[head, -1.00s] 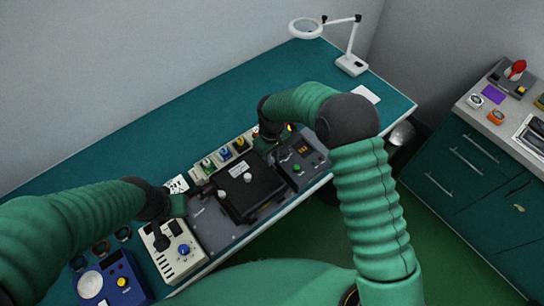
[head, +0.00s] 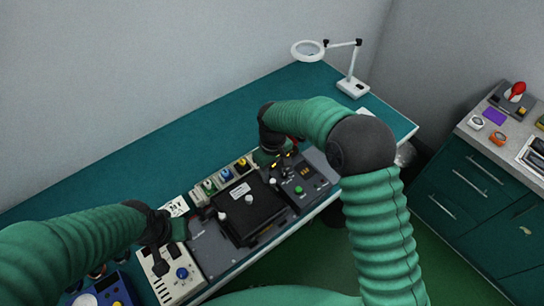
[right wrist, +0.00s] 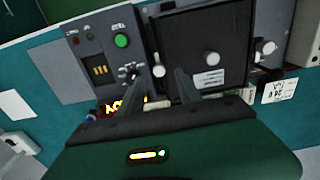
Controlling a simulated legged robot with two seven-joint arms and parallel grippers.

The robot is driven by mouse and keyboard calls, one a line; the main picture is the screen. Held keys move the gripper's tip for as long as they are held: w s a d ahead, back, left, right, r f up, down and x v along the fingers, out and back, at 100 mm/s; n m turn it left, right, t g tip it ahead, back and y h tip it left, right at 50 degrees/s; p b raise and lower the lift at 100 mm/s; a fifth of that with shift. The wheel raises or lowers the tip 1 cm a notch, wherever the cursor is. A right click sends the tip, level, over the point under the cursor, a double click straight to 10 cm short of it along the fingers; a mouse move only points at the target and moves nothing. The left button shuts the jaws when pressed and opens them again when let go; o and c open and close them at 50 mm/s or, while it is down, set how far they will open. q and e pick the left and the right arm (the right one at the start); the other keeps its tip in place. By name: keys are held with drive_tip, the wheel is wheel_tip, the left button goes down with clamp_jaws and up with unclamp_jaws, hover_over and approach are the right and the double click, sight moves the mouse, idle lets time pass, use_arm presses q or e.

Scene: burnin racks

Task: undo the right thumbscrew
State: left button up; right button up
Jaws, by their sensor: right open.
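The right thumbscrew (head: 272,181) is a pale knob at the right edge of the black lid (head: 236,222). It also shows in the right wrist view (right wrist: 159,71), left of the lid's middle knob (right wrist: 212,58). My right gripper (head: 282,168) is just behind the right thumbscrew. In the right wrist view its open fingers (right wrist: 157,76) point toward the thumbscrew, one on each side; I cannot tell whether they touch it. The left thumbscrew (head: 222,216) sits at the lid's other edge. My left gripper (head: 178,230) hangs by the cream box, its fingers unclear.
A grey panel with a green button (head: 298,190) adjoins the lid on the right. Several small coloured parts stand behind the lid. The cream box with a blue knob (head: 182,273) is at left.

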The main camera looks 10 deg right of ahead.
sight(272, 182)
wheel_tip(272, 182, up, 12)
drive_tip(key=b, duration=0.1)
drive_tip(key=shift+a, duration=0.15)
drive_tip(key=s+d+f+m+t+b, duration=0.1)
drive_tip(key=s+d+f+m, duration=0.2)
drive_tip(key=s, duration=0.7)
drive_tip(key=s+d+f+m+t+b, duration=0.1)
drive_tip(key=s+d+f+m+b, duration=0.1)
drive_tip(key=s+d+f, duration=0.5)
drive_tip(key=s+d+m, duration=0.1)
drive_tip(key=s+d, duration=0.1)
drive_tip(key=s, duration=0.1)
drive_tip(key=shift+d+f+t+b, duration=0.2)
drive_tip(key=shift+f+t+b, duration=0.1)
drive_tip(key=shift+f, duration=0.1)
drive_tip(key=shift+d, duration=0.1)
